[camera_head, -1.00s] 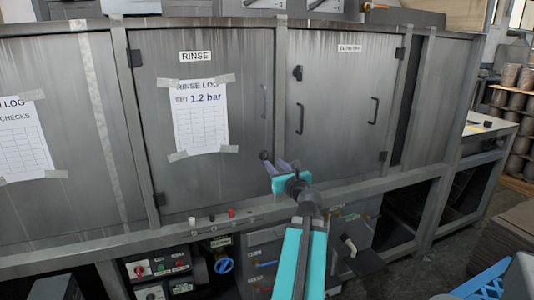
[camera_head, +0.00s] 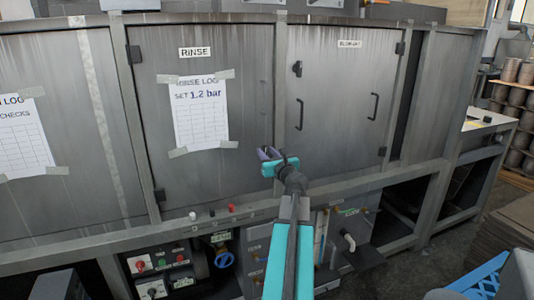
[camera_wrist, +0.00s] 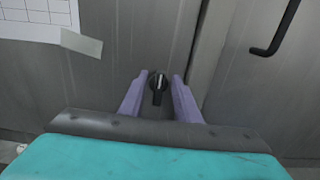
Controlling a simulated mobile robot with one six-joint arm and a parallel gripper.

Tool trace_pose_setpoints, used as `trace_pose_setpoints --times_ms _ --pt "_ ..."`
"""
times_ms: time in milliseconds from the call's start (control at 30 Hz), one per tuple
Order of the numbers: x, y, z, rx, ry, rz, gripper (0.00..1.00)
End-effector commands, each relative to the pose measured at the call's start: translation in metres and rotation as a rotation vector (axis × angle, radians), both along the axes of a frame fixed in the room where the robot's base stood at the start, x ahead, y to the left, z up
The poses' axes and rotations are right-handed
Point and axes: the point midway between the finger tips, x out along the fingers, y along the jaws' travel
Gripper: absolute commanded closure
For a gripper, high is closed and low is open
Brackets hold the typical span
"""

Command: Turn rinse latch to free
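The rinse latch (camera_wrist: 158,88) is a small black knob low on the right edge of the grey RINSE door (camera_head: 240,110). In the wrist view its bar stands nearly upright, with a pale mark on it. My gripper (camera_wrist: 161,77) is open, its two purple fingers on either side of the latch in that view. I cannot tell how deep the fingers reach or whether they touch it. In the head view my gripper (camera_head: 268,154) is in front of the door's lower right corner and hides the latch.
The neighbouring door (camera_head: 335,110) has a black handle (camera_head: 374,107) and its own black latch (camera_head: 297,69). A taped rinse log sheet (camera_head: 201,115) hangs left of my gripper. A ledge with small buttons (camera_head: 231,208) runs below, above a control box (camera_head: 160,266).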

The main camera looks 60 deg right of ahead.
Motion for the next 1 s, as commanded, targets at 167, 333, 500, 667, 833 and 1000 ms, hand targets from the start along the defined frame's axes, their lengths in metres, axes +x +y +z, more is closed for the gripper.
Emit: trace_pose_setpoints --times_ms 167,333,500,667,833,1000 --pt "0.004 -0.0031 -0.0001 0.0 0.0 0.0 0.7" --pt "0.0042 -0.0029 -0.0002 0.0 0.0 0.0 0.7" --pt "0.0041 -0.0028 -0.0002 0.0 0.0 0.0 0.8" --pt "0.0041 -0.0028 -0.0002 0.0 0.0 0.0 1.0" --pt "0.0041 -0.0029 0.0 0.002 -0.001 0.0 1.0" --pt "0.0038 -0.0032 0.0008 0.018 -0.012 0.0 1.0"
